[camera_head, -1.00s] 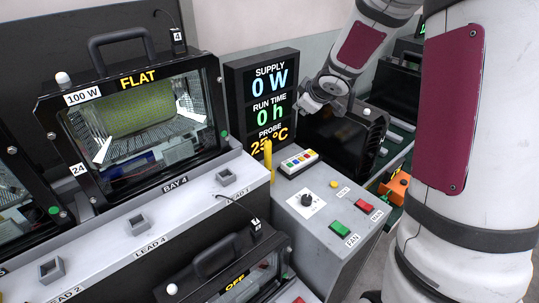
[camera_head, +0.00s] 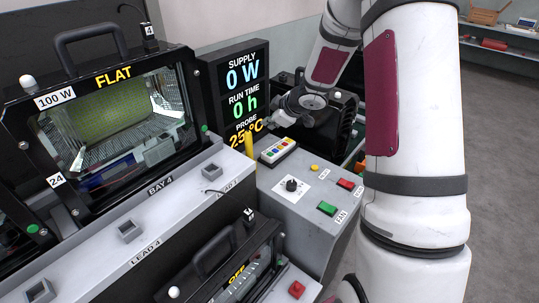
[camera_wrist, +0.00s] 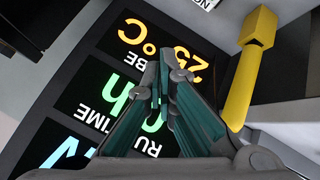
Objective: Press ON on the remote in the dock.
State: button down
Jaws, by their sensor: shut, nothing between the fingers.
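The remote (camera_head: 277,151) is a white bar with a row of coloured buttons. It lies on top of the grey console in the head view, behind the black knob; the dock under it is hard to make out. The button markings are too small to read. My gripper (camera_head: 275,119) is above and behind the remote, apart from it, in front of the display's right edge. In the wrist view the gripper's fingers (camera_wrist: 158,78) are together and empty, over the display. The remote cannot be made out in the wrist view.
A yellow post (camera_head: 249,145) stands just left of the remote; it also shows in the wrist view (camera_wrist: 243,85). The black display (camera_head: 240,95) rises behind it. The console carries a knob (camera_head: 291,186), a green button (camera_head: 327,208) and a red button (camera_head: 345,184). Floodlight housings stand left.

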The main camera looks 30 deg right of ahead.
jog(key=b, duration=0.8)
send_over(269, 154)
jog(key=shift+d+f, duration=0.15)
jog(key=shift+f, duration=2.95)
jog(key=shift+f+b, duration=0.95)
jog(key=shift+f, duration=0.1)
jog(key=shift+f, duration=0.4)
jog(key=shift+s+a+f+b, duration=0.1)
jog(key=shift+a+f+b, duration=0.1)
jog(key=shift+f+b, duration=0.2)
jog(key=shift+r, duration=0.25)
jog(key=shift+d+r+p, duration=0.1)
jog(key=shift+r+p, duration=0.5)
jog(key=shift+p, duration=0.5)
jog(key=shift+r, duration=0.1)
